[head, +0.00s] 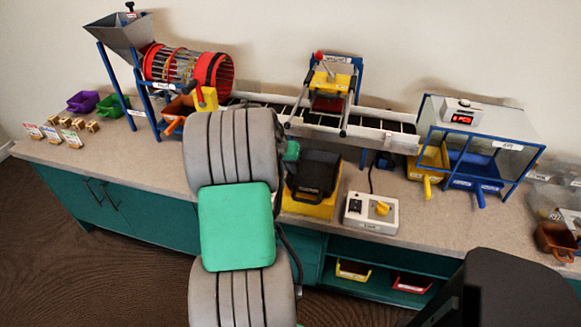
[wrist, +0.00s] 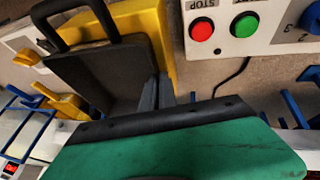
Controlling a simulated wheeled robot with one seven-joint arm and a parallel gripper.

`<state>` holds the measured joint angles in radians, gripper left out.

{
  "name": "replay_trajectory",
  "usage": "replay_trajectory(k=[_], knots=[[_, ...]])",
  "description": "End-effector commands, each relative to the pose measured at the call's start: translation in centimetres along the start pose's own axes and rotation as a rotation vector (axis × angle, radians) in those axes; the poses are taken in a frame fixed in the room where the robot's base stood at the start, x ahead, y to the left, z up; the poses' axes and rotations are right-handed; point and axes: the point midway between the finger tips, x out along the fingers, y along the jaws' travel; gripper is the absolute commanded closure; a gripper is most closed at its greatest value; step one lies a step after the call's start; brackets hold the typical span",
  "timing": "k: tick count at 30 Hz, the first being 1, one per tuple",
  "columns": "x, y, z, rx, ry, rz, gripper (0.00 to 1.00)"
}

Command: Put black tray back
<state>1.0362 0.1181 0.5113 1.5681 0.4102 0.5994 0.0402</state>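The black tray (head: 314,172) is at the counter's front, over a yellow stand (head: 308,209), with a pale label on its front. In the wrist view the tray (wrist: 105,75) fills the upper left, its loop handle pointing up, with the yellow stand (wrist: 160,30) behind it. My gripper (wrist: 157,82) has its two grey fingers close together at the tray's near right corner. Whether they pinch the wall or only stand beside it is unclear. In the head view my arm hides the fingers.
Yellow (head: 430,165) and blue (head: 474,170) bins sit under a stand farther right. A conveyor (head: 380,124) runs behind. Bare counter lies in front of the bins.

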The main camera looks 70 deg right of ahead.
Motion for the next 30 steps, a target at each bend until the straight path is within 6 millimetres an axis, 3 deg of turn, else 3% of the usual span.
replay_trajectory(k=[4,14,22,26,30], knots=[[0.0,0.0,0.0,0.0,0.001,0.0,1.0],[0.0,0.0,0.0,0.0,0.0,0.0,0.72],[-0.2,0.0,0.0,0.0,0.0,0.0,0.72],[-1.9,-0.1,-0.1,0.0,0.004,-0.001,0.72],[-5.0,-0.1,-0.1,-0.001,0.005,-0.002,0.72]])
